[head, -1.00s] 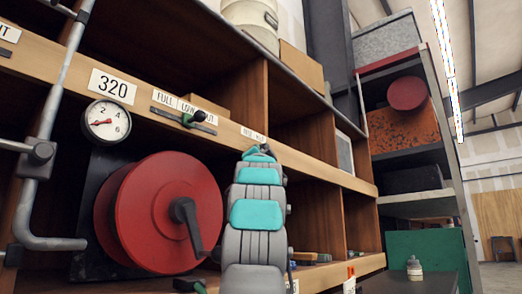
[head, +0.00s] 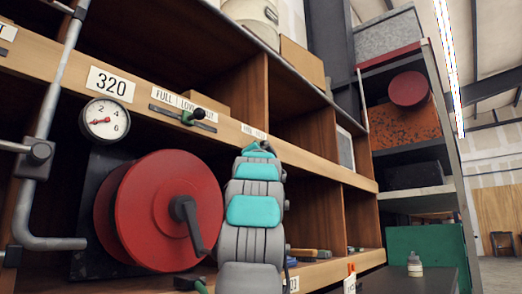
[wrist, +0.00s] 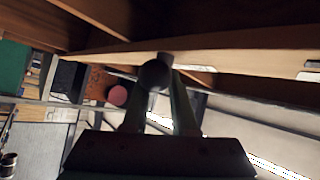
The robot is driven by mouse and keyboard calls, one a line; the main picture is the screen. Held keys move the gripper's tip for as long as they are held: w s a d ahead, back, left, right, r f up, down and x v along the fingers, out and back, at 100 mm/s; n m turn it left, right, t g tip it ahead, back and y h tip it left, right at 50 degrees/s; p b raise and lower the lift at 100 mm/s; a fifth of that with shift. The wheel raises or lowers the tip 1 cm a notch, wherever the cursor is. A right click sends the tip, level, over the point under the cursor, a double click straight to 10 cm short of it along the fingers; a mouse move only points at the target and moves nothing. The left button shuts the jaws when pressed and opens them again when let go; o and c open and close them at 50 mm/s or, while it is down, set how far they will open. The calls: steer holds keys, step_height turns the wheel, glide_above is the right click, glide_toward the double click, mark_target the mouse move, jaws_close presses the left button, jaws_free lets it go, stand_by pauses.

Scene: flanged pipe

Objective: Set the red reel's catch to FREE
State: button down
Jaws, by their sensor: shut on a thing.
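The red reel (head: 165,210) with a dark crank handle (head: 188,222) sits in the lower left bay of the wooden shelf in the head view. A partly covered label (head: 254,132) is on the shelf's front rail just above the tip of my arm. In the wrist view my gripper (wrist: 157,80) is shut on a dark round knob (wrist: 156,74), which sits at the wooden rail's edge. In the head view my own arm hides the gripper and this knob. I cannot read the label or tell the catch's setting.
A slotted lever (head: 186,115) is under a label reading FULL, LOW, OUT. A round gauge (head: 105,120) hangs left of it, beside a grey pipe (head: 48,130). A small dark green handle (head: 190,284) lies below the reel. A small bottle (head: 415,264) stands at the right.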

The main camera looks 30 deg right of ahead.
steer(key=shift+w+a+f, duration=0.2)
steer(key=shift+w+f, duration=0.1)
steer(key=shift+w, duration=0.25)
steer(key=c, duration=1)
jaws_free()
steer(key=shift+o, duration=0.5)
steer(key=shift+w, duration=0.2)
steer(key=shift+s+r, duration=0.1)
steer(key=shift+s, duration=0.4)
steer(key=shift+s+a+f, duration=0.15)
steer(key=shift+s+f, duration=0.15)
steer(key=b+v, duration=0.3)
steer(key=v, duration=0.3)
steer(key=shift+s+a, duration=0.25)
